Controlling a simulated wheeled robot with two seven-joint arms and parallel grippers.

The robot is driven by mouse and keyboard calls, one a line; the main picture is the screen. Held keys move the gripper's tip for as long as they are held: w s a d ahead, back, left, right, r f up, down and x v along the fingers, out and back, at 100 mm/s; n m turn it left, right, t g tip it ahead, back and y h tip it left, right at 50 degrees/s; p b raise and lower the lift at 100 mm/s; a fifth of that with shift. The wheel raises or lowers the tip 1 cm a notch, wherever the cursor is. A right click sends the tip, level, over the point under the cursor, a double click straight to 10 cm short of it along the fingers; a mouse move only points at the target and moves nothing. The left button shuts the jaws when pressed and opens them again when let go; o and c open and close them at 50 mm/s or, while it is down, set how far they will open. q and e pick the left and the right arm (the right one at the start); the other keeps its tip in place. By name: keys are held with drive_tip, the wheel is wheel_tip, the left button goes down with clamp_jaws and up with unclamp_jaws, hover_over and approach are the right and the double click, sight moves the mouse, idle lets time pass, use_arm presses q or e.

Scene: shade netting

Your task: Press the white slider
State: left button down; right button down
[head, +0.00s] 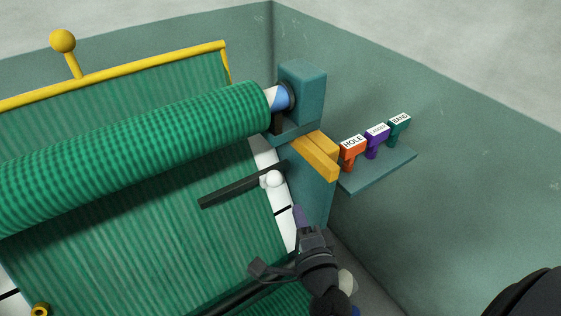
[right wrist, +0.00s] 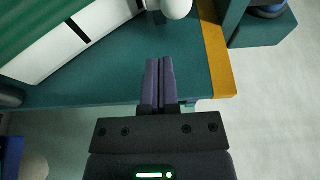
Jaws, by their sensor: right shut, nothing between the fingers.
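The white slider (head: 272,179) shows as a rounded white knob on a dark bar, over the white strip at the right edge of the green netting. In the right wrist view the white knob (right wrist: 177,8) is at the top edge, partly cut off. My right gripper (head: 299,215) is shut and empty, its purple fingers pressed together. It is below and a little right of the knob in the head view, apart from it. In the right wrist view the closed fingertips (right wrist: 160,65) point up towards the knob, with a gap between. My left gripper is not in view.
A teal post (head: 302,90) with a yellow block (head: 316,155) stands right of the roll of netting (head: 130,150). Orange (head: 352,150), purple (head: 376,140) and green (head: 399,128) labelled tools sit on a small shelf (head: 378,172). A yellow bar (head: 140,72) crosses behind the roll.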

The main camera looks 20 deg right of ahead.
sight(273, 180)
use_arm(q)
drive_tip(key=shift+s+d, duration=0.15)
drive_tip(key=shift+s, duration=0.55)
use_arm(e)
drive_tip(key=x, duration=0.9)
drive_tip(key=shift+w, duration=0.2)
